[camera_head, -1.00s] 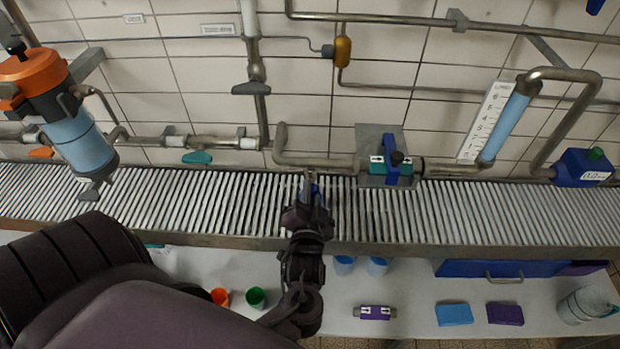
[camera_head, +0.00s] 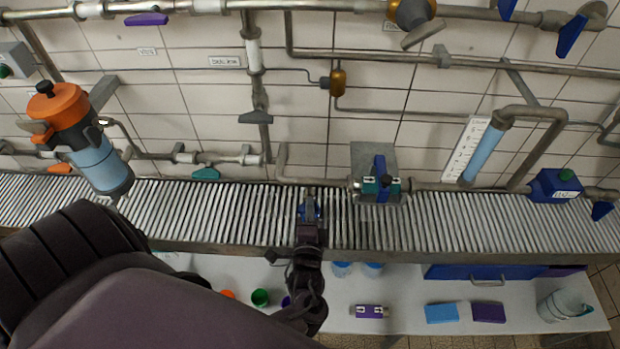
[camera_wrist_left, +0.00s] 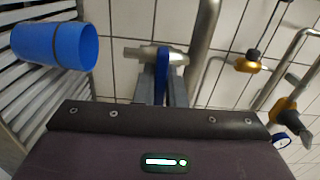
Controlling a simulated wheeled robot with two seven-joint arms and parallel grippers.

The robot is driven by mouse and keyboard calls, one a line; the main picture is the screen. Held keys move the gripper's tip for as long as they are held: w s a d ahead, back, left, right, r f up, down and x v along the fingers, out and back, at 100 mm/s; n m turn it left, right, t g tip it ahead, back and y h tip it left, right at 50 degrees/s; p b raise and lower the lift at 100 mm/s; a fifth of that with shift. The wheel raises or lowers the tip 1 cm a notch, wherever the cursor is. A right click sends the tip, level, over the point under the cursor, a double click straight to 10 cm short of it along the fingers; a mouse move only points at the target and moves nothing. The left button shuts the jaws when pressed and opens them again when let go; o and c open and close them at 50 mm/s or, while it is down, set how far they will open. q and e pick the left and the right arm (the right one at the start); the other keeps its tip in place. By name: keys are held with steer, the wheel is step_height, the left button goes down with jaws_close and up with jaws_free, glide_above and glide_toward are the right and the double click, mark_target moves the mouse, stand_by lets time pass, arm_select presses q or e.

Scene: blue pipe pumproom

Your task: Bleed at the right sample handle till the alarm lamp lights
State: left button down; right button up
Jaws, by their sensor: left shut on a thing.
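My left gripper (camera_head: 309,196) reaches over the slatted rack in front of the wall pipes. In the left wrist view its fingers (camera_wrist_left: 162,88) are shut on a blue handle (camera_wrist_left: 163,62) that sits on a short metal pipe fitting (camera_wrist_left: 137,53). I cannot tell from the label whether this is the right sample handle. In the head view the gripper mostly hides this handle. A blue cup (camera_wrist_left: 55,45) is left of the fingers, apart from them. A dark green dome (camera_head: 566,174) tops a blue box at the right; it looks unlit. My right gripper is not in view.
A valve with a blue lever (camera_head: 381,167) is just right of the gripper. A sloped blue sight tube (camera_head: 484,153) stands further right, and an orange-topped filter (camera_head: 92,150) at left. Below the rack, a white bench (camera_head: 405,312) holds cups and blocks.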

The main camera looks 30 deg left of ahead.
arm_select(q)
steer(key=shift+m, duration=0.5)
steer(key=c, duration=1.5)
jaws_free()
steer(key=b+v, duration=0.1)
steer(key=v, duration=0.6)
steer(key=shift+s+d, duration=0.25)
steer(key=shift+s, duration=0.1)
